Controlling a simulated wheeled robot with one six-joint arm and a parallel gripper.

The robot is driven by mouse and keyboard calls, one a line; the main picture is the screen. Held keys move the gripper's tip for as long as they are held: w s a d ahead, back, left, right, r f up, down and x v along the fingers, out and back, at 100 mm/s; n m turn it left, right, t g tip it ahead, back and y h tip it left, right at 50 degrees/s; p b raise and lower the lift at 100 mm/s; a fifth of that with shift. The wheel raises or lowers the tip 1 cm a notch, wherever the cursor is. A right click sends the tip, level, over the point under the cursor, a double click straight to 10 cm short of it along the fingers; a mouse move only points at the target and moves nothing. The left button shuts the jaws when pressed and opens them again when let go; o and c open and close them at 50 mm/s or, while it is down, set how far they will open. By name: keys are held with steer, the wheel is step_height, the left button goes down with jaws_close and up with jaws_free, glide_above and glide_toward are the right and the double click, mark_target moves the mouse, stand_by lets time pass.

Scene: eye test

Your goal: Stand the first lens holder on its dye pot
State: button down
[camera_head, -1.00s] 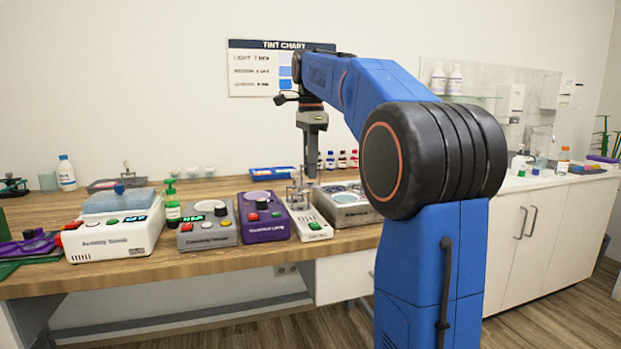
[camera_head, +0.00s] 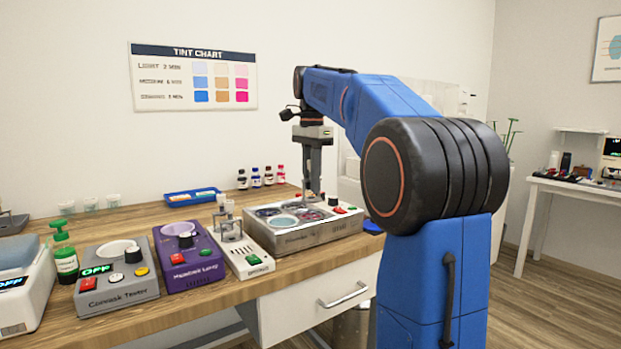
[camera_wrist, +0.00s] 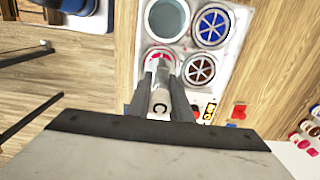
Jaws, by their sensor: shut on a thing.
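My gripper (camera_head: 313,192) is above the right part of the steel dye bath unit (camera_head: 325,240), pointing down. In the wrist view its fingers (camera_wrist: 160,76) are shut on a pale upright lens holder (camera_wrist: 160,100), seen from above with a dark ring on its top. Just beyond the fingertips is a red-pink dye pot (camera_wrist: 152,54), partly hidden. A brown pot (camera_wrist: 199,70), a blue pot (camera_wrist: 212,27) and a pale grey pot (camera_wrist: 167,18) lie around it. I cannot tell whether the holder touches a pot. Another holder (camera_head: 231,232) stands on the narrow white unit.
Left of the bath are the white unit (camera_head: 254,262), a purple device (camera_head: 190,266), a grey tester (camera_head: 117,285) and a green pump bottle (camera_head: 65,258). Small dye bottles (camera_head: 256,180) and a blue tray (camera_head: 191,197) stand behind. A drawer handle (camera_head: 343,295) juts from the bench front.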

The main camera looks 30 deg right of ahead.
mark_target(311, 198)
steer(key=shift+f, duration=1.95)
steer(key=shift+f, duration=0.3)
steer(key=c, duration=1.5)
jaws_free()
steer(key=shift+o, duration=0.5)
steer(key=shift+o, duration=1)
steer(key=shift+r, duration=0.15)
steer(key=shift+r, duration=2.85)
steer(key=shift+a, duration=0.15)
